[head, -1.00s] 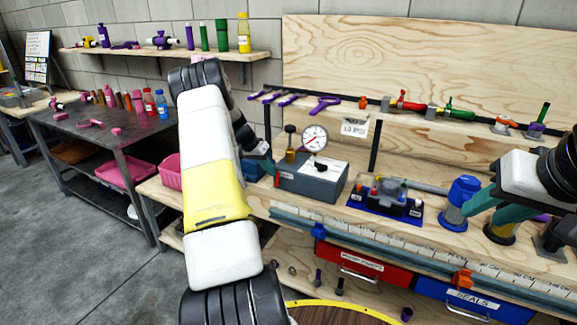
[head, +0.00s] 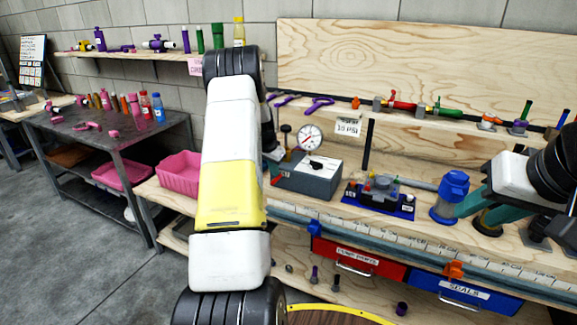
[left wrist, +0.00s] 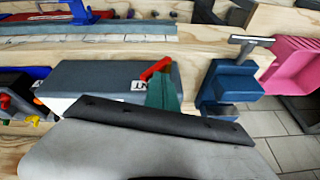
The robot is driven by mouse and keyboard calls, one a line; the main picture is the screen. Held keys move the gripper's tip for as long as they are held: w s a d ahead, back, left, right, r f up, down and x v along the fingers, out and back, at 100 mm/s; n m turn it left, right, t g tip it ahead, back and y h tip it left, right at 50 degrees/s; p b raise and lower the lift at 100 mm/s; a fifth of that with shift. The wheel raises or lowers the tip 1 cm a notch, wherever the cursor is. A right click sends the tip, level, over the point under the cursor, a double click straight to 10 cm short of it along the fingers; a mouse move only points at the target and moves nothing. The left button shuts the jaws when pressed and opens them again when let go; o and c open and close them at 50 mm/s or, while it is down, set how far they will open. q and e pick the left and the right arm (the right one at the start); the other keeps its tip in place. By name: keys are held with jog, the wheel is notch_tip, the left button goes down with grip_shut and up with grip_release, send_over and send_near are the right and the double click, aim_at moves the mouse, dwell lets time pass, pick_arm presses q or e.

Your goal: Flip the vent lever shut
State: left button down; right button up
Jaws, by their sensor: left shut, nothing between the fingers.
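The grey box (head: 312,180) with a round pressure gauge (head: 309,137) stands on the workbench. In the left wrist view, a red lever (left wrist: 156,68) sticks up at the end of this box (left wrist: 110,78), beside a partly covered white label. In the head view a bit of red (head: 276,180) shows at the box's left end. My left gripper (left wrist: 163,92) is shut and empty, with its teal fingers close beside the red lever; I cannot tell whether they touch. In the head view my left forearm mostly hides this gripper. My right gripper (head: 475,208) appears open, over the right bench.
A blue clamp-like vise (left wrist: 228,82) stands close to the left gripper. A pink bin (head: 180,172) lies left of my forearm. A blue fixture tray (head: 378,197) and a blue cup-shaped part (head: 452,190) stand right of the box. A ruler rail runs along the bench front.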

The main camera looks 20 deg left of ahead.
pick_arm(q)
jog(key=d+y, duration=0.1)
jog(key=d+f+y, duration=0.1)
jog(key=d+y, duration=0.1)
jog(key=shift+s+d+f, duration=0.2)
jog(key=shift+d+f, duration=0.05)
jog(key=shift+f, duration=0.15)
jog(key=shift+a, duration=0.15)
dwell(0.3)
jog(key=shift+w+a+f, duration=0.1)
jog(key=shift+a+f, duration=0.2)
jog(key=shift+a, duration=0.35)
jog(key=shift+r, duration=0.15)
notch_tip(320, 180, up, 11)
send_over(279, 177)
jog(key=s+d, duration=0.4)
jog(key=d, duration=0.1)
jog(key=shift+s+d, duration=0.1)
jog(key=shift+s, duration=0.1)
